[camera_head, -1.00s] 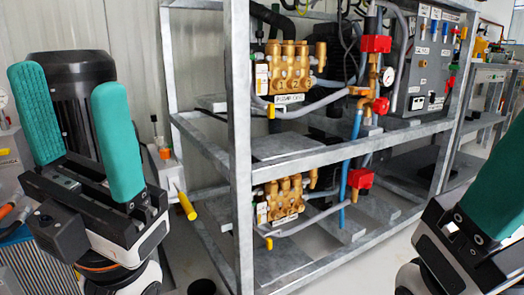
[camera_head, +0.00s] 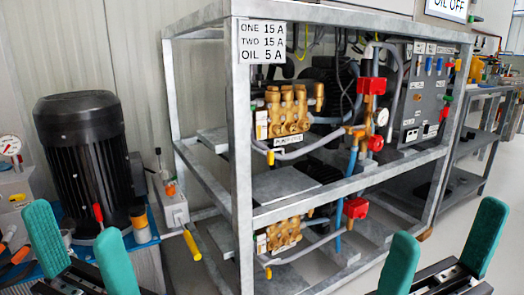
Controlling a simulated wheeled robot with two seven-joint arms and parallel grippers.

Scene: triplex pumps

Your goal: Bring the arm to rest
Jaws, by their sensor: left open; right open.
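My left gripper (camera_head: 82,250) is at the lower left of the head view, with its two teal fingers pointing up and spread apart. Nothing is between them. My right gripper (camera_head: 442,247) is at the lower right, its two teal fingers also wide apart and empty. Both grippers are in front of the grey metal rack and touch nothing that I can see. The lower parts of both are cut off by the bottom edge of the picture.
The grey rack (camera_head: 241,150) holds an upper brass pump (camera_head: 288,108) and a lower brass pump (camera_head: 284,233). A black motor (camera_head: 85,150) stands at the left. A grey control panel (camera_head: 424,95) is at the right. Clear floor shows right of the rack.

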